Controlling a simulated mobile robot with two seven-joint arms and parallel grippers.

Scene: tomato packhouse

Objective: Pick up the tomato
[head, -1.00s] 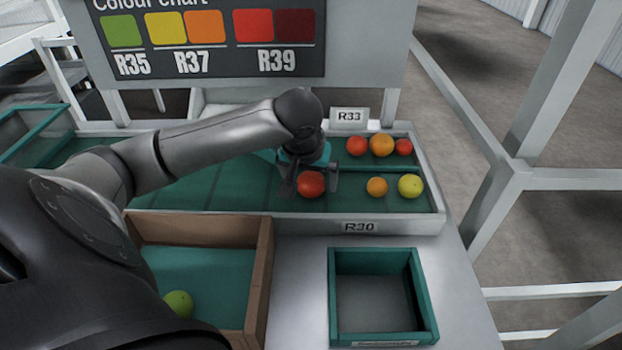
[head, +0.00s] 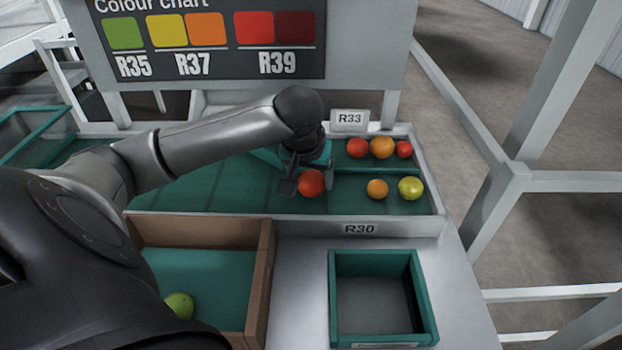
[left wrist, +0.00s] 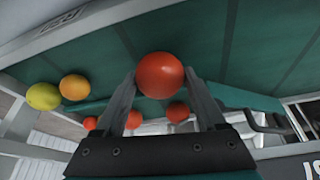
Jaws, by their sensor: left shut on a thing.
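A red tomato (head: 311,183) is between the fingers of my left gripper (head: 308,186), over the green sorting tray (head: 200,190). In the left wrist view the same tomato (left wrist: 160,75) sits between the two fingertips, and the left gripper (left wrist: 162,90) is shut on it. I cannot tell whether the tomato touches the tray floor. To the right in the tray are a small orange tomato (head: 377,188) and a yellow tomato (head: 410,188). Behind a divider are a red tomato (head: 358,147), an orange one (head: 381,147) and a smaller red one (head: 404,149). My right gripper is not in view.
A cardboard box (head: 262,275) with a green tomato (head: 179,305) stands front left. An empty green-rimmed bin (head: 333,300) stands front right. A sign R33 (head: 349,118) rises behind the tray and a label R30 (head: 360,229) is on its front. A colour chart (head: 210,40) stands behind.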

